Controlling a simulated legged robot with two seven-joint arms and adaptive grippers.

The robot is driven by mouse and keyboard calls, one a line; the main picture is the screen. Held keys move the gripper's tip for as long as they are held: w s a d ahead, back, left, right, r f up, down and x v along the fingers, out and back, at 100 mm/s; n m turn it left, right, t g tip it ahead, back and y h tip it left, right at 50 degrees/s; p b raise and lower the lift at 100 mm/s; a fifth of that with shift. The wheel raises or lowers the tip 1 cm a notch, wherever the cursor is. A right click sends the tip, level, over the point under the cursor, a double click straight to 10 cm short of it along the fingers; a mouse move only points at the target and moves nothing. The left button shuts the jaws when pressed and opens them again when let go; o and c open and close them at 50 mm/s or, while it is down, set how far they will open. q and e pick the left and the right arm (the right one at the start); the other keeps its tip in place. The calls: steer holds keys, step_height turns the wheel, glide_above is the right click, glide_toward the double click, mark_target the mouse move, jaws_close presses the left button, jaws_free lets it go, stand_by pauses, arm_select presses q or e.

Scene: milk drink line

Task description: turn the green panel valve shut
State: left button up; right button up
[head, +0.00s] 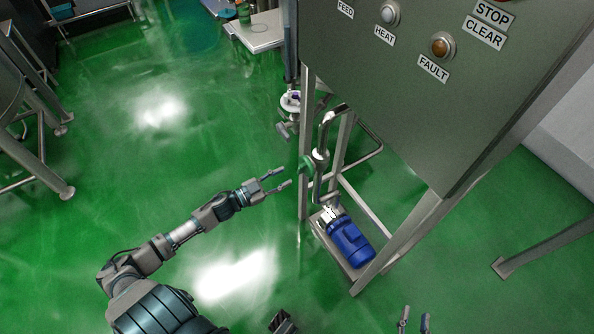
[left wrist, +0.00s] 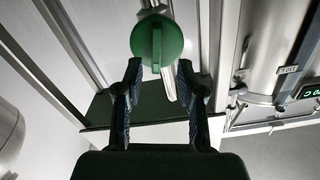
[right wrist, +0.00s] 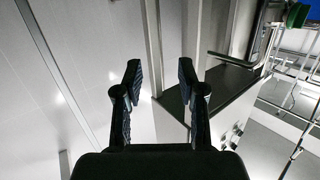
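The green valve (head: 306,167) is a round knob with a raised bar, mounted on a steel pipe below the control panel in the head view. In the left wrist view the green valve (left wrist: 157,42) is face-on, its bar upright, just beyond the fingertips. My left gripper (head: 277,180) is open, its two fingers pointing at the valve with a small gap between. It also shows open in the left wrist view (left wrist: 157,74). My right gripper (head: 414,318) is at the bottom edge of the head view, open and empty, far from the valve. The right wrist view shows its fingers (right wrist: 158,75) apart.
The grey control panel (head: 430,110) with FEED, HEAT and FAULT labels overhangs the steel frame. A blue motor (head: 347,242) sits on the frame's base below the valve. Steel legs (head: 400,243) stand on the right.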

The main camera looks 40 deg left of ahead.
mark_target(298, 171)
arm_select(q)
steer(key=x, duration=0.2)
steer(key=d+b+x, duration=0.1)
steer(key=x, duration=0.2)
steer(key=shift+r, duration=0.1)
steer(key=shift+w, duration=0.25)
steer(key=shift+a, duration=0.35)
steer(key=shift+d, duration=0.1)
steer(key=c, duration=0.6)
steer(key=shift+d, duration=0.2)
jaws_close()
arm_select(e)
steer(key=r+t, duration=0.2)
steer(key=r, duration=0.1)
steer(key=shift+w+y, duration=0.3)
steer(key=shift+w, duration=0.05)
